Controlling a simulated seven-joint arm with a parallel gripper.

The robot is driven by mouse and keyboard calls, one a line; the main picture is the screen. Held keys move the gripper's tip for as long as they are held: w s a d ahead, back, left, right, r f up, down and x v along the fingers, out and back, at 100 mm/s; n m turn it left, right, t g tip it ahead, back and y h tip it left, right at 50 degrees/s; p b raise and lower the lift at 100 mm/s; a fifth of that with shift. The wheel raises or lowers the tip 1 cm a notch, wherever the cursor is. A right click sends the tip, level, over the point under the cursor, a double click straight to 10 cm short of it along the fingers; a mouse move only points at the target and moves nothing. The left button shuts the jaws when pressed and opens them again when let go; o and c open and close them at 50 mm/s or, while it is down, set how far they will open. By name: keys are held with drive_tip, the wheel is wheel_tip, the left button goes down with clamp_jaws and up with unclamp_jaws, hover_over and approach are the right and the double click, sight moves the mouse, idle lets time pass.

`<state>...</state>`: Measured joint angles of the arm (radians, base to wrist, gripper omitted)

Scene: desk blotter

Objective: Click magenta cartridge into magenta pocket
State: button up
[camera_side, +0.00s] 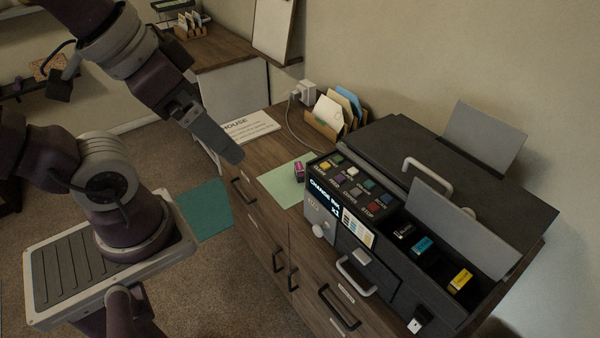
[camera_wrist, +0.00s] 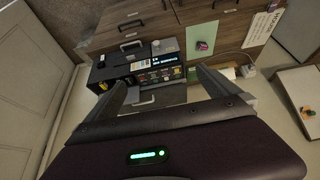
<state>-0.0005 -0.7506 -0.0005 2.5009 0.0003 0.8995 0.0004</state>
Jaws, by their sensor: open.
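The magenta cartridge (camera_side: 299,171) stands on the pale green blotter (camera_side: 282,183), left of the dark printer (camera_side: 480,183). It also shows in the wrist view (camera_wrist: 203,46), beyond the fingertips. The printer's cartridge bay is open. It holds a black cartridge (camera_side: 404,230), a cyan cartridge (camera_side: 423,246) and a yellow cartridge (camera_side: 461,279). A dark empty gap (camera_side: 442,262), apparently the magenta pocket, lies between cyan and yellow. My gripper (camera_side: 232,153) is above the desk's front left part, apart from the cartridge. In the wrist view my gripper (camera_wrist: 162,78) is open and empty.
The printer's raised lid panel (camera_side: 461,228) stands behind the bay. A control panel with coloured buttons (camera_side: 352,182) is beside the blotter. A file holder (camera_side: 325,122), a charger with cable (camera_side: 308,92) and a printed sheet (camera_side: 250,128) are further back. Space above the blotter is clear.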

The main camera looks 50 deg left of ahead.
drive_tip(key=shift+c, duration=0.2)
drive_tip(key=c, duration=1.2)
drive_tip(key=shift+o, duration=0.2)
drive_tip(key=m+g, duration=0.6)
drive_tip(key=m, duration=1.6)
hover_over(299, 166)
wheel_tip(299, 166, down, 34)
drive_tip(key=shift+w+d+r, duration=0.1)
drive_tip(key=shift+r, duration=0.05)
drive_tip(key=shift+m, duration=0.3)
wheel_tip(299, 166, down, 7)
drive_tip(key=shift+f, duration=0.1)
